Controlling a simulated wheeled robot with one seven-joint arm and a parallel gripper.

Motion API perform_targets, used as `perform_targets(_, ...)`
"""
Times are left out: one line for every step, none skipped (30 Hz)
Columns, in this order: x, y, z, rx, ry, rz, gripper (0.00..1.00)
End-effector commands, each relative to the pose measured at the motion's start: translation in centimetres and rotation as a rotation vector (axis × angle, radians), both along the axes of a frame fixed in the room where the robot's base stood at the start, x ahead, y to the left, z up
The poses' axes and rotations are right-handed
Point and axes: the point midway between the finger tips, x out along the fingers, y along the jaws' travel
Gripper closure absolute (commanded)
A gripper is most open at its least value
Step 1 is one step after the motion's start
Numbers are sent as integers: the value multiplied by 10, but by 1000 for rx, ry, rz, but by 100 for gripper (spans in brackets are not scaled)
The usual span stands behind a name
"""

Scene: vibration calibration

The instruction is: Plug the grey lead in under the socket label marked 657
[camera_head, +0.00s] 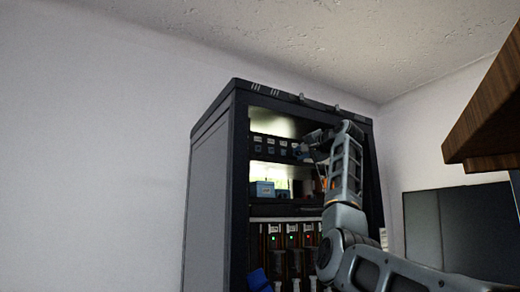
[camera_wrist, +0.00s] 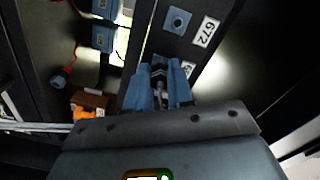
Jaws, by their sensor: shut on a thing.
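My gripper (camera_wrist: 160,72) has blue fingers shut on a small grey plug (camera_wrist: 159,94), which I take for the grey lead's end; its tip is partly hidden. The gripper is close to a dark panel with a row of sockets. A blue-framed round socket (camera_wrist: 177,20) is beside a white label reading 672 (camera_wrist: 207,32). A second label (camera_wrist: 187,69), partly hidden, starts with 6; its other digits cannot be read. The fingers cover the panel beside this label, and I cannot tell whether the plug touches a socket. In the head view my gripper reaches the socket row (camera_head: 272,145) inside the cabinet.
The dark cabinet (camera_head: 212,190) stands open. A wooden overhang (camera_head: 485,125) is at right.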

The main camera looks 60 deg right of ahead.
Motion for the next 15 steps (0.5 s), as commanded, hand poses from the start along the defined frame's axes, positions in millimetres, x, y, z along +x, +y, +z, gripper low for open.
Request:
perform_targets(2, 2, 1, 50, -33, 3, 100)
perform_targets(1, 1, 1, 80, -52, 4, 100)
perform_targets(1, 1, 1, 113, -71, 3, 100)
perform_targets(1, 1, 1, 132, -83, 2, 100)
perform_targets(1, 1, 1, 147, -92, 2, 100)
perform_targets(1, 1, 1, 157, -98, 2, 100)
perform_targets(1, 1, 1, 161, -100, 2, 100)
perform_targets(1, 1, 1, 163, -100, 1, 100)
perform_targets(1, 1, 1, 162, -100, 1, 100)
perform_targets(1, 1, 1, 162, -100, 1, 100)
perform_targets(1, 1, 1, 161, -99, 1, 100)
perform_targets(1, 1, 1, 161, -100, 0, 100)
perform_targets(1, 1, 1, 161, -100, 0, 100)
perform_targets(1, 1, 1, 167, -104, 2, 100)
perform_targets(1, 1, 1, 183, -114, 2, 100)
